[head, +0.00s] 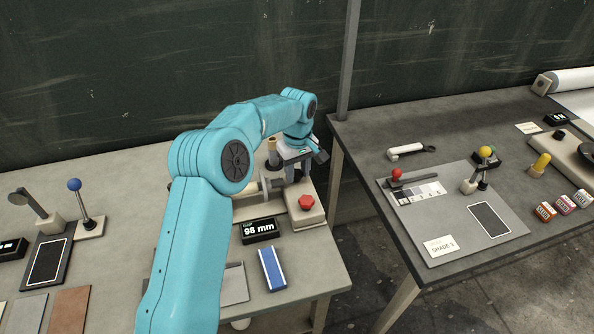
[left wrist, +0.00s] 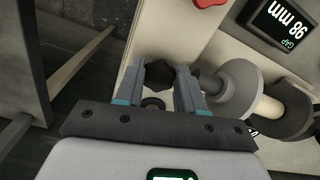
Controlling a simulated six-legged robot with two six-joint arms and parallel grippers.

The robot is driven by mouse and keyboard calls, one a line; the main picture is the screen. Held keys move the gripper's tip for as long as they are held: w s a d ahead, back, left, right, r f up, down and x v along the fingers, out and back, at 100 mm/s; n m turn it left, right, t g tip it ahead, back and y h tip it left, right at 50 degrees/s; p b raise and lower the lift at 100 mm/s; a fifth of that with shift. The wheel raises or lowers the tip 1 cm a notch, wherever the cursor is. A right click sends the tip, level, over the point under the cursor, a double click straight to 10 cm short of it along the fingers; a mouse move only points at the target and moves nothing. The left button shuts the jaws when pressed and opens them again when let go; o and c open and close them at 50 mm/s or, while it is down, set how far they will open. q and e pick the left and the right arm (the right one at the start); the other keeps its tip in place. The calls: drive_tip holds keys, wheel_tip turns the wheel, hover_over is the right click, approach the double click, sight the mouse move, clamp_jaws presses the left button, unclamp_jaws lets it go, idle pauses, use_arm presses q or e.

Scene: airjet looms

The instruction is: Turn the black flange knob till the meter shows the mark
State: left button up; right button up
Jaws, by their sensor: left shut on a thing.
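The black flange knob (left wrist: 159,73) shows in the left wrist view between the fingers of my left gripper (left wrist: 171,78), which is shut on it. The knob sits at the end of a shaft with a grey flange (left wrist: 240,76). The meter (head: 260,230) reads 98 mm in the head view. It also shows rotated in the left wrist view (left wrist: 285,22), labelled GAP. In the head view my left gripper (head: 293,158) is partly hidden by its own arm, and I cannot make out the knob there. I see no mark for this meter. My right gripper is not in view.
A red star knob (head: 306,202) is on the pale machine base. A blue striped block (head: 272,268) lies in front of the meter. A blue ball lever (head: 74,185) stands at left. Another table at right, past a gap, holds a shade board (head: 408,192).

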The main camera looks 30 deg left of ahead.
use_arm(q)
drive_tip(key=shift+n, duration=0.3)
drive_tip(key=o, duration=1)
drive_tip(key=shift+o, duration=0.2)
wheel_tip(320, 180, up, 8)
drive_tip(key=shift+r, duration=0.15)
wheel_tip(320, 180, up, 7)
drive_tip(key=p, duration=0.2)
hover_over(297, 175)
drive_tip(key=shift+r, duration=0.5)
